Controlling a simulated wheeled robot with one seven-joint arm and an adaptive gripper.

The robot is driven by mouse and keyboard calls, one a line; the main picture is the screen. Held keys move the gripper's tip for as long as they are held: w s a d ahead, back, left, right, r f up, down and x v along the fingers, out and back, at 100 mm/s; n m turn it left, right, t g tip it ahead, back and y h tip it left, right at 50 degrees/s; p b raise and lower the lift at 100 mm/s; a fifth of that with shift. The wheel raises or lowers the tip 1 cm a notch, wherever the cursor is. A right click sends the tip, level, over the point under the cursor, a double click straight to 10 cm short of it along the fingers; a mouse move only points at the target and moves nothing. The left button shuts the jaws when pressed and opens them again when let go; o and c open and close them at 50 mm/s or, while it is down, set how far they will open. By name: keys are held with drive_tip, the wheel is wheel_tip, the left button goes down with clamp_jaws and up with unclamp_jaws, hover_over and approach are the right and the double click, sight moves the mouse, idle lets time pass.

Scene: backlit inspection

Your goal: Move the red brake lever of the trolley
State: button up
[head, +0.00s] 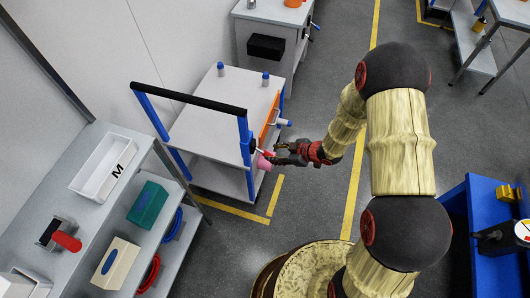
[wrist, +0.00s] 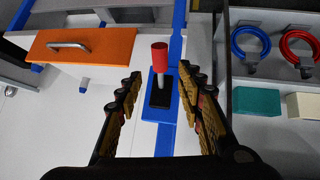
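The trolley (head: 222,117) has a light grey top, blue posts and a black push bar. Its brake lever (wrist: 160,57) has a red knob on a grey stem, rising from a black plate on a blue post. In the head view the lever (head: 263,161) looks pinkish on the trolley's near right corner. My gripper (head: 278,153) is beside that corner, reaching in from the right. In the wrist view my gripper (wrist: 161,76) is open, with one finger on each side of the lever and visible gaps to both. Nothing is held.
An orange drawer front (wrist: 82,47) with a grey handle is left of the lever. A shelf bench (head: 110,135) with a white tray (head: 101,167) is at left. A blue cabinet (head: 483,190) is at right. Floor between is clear.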

sight(267, 153)
drive_tip(key=b+x, duration=0.2)
drive_tip(key=x, duration=0.5)
drive_tip(key=shift+f, duration=0.2)
drive_tip(key=shift+w, duration=0.1)
drive_tip(key=shift+c, duration=0.2)
clamp_jaws()
idle(0.5)
